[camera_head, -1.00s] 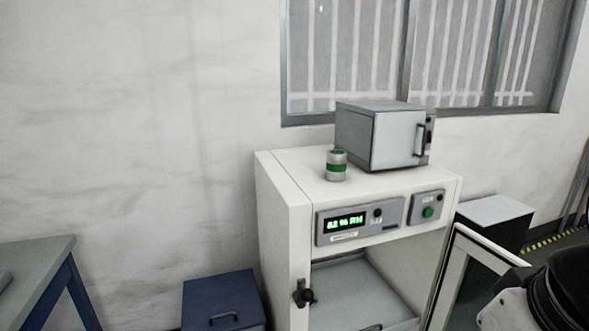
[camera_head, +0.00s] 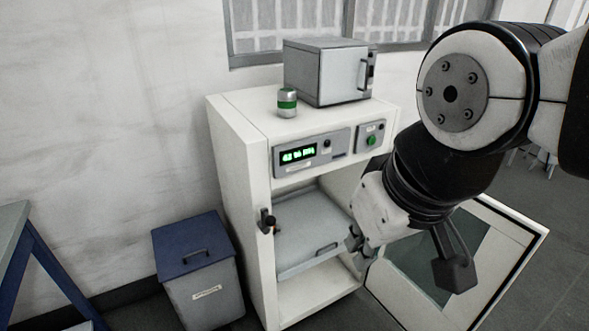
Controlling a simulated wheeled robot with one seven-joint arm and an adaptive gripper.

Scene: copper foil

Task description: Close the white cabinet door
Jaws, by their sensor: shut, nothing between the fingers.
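The white cabinet (camera_head: 243,178) stands against the wall with its front open, showing a grey tray inside. Its door (camera_head: 515,232), a white frame with a dark glass pane, is swung wide open to the right, hinged on the cabinet's right side. A dark latch (camera_head: 266,221) sits on the cabinet's left front edge. My gripper (camera_head: 357,246) is at the right side of the cabinet opening, in front of the door's hinge side. It is shut and empty. My arm hides part of the door and the cabinet's right edge. I cannot tell whether the gripper touches anything.
A small grey oven (camera_head: 325,75) and a green-banded can (camera_head: 287,102) stand on the cabinet top. A blue-lidded bin (camera_head: 196,262) stands left of the cabinet, and a blue-legged table (camera_head: 22,240) is at the far left. Open floor lies to the right.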

